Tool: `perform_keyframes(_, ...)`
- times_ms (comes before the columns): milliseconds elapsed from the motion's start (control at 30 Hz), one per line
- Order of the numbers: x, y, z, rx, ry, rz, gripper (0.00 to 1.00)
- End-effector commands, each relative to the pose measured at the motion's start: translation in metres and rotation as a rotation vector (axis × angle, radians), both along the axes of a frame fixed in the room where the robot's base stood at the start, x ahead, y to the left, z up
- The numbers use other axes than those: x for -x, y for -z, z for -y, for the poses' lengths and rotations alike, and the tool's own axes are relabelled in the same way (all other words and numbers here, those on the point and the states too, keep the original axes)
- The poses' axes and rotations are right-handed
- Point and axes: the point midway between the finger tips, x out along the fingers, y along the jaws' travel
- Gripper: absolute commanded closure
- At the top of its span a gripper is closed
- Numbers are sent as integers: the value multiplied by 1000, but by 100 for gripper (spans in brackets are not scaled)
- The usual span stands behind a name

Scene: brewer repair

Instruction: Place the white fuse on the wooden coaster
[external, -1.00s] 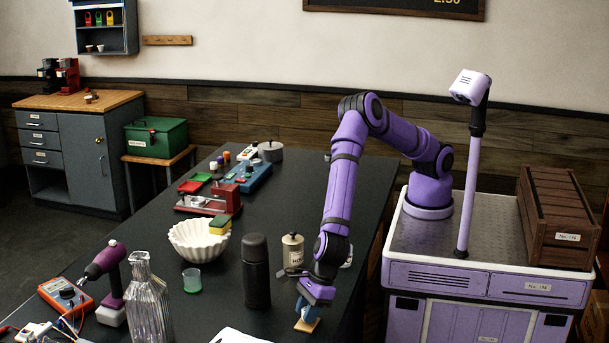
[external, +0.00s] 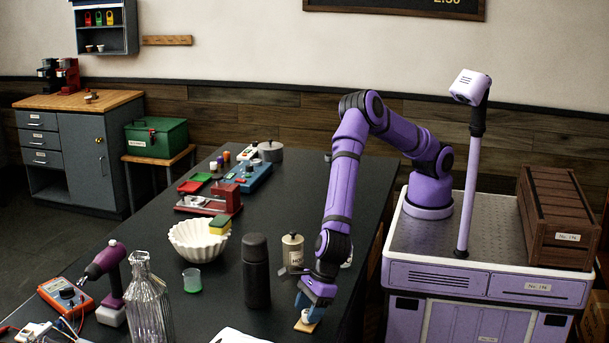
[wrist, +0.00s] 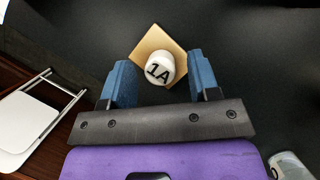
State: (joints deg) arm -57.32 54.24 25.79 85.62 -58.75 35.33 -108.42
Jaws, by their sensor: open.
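The white fuse (wrist: 161,67), marked "1A", stands on the wooden coaster (wrist: 149,41) in the wrist view. In the external view the fuse (external: 308,316) shows as a small white shape under my gripper, and the light wood coaster (external: 303,327) lies on the dark table. My gripper (wrist: 160,75) is open, with one blue finger on each side of the fuse and gaps between. In the external view my gripper (external: 312,305) points down, low over the coaster. The fingers partly hide the fuse there.
A white fluted bowl (external: 199,240) and a glass bottle (external: 148,298) are farther left. The table's right edge is close to my arm.

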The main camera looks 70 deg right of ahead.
Motion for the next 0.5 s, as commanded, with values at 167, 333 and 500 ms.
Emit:
perform_keyframes(167,9,-33,9,-3,-1,2,44)
perform_keyframes(333,18,-64,18,-3,0,1,44)
perform_keyframes(500,25,-87,25,-1,0,0,44)
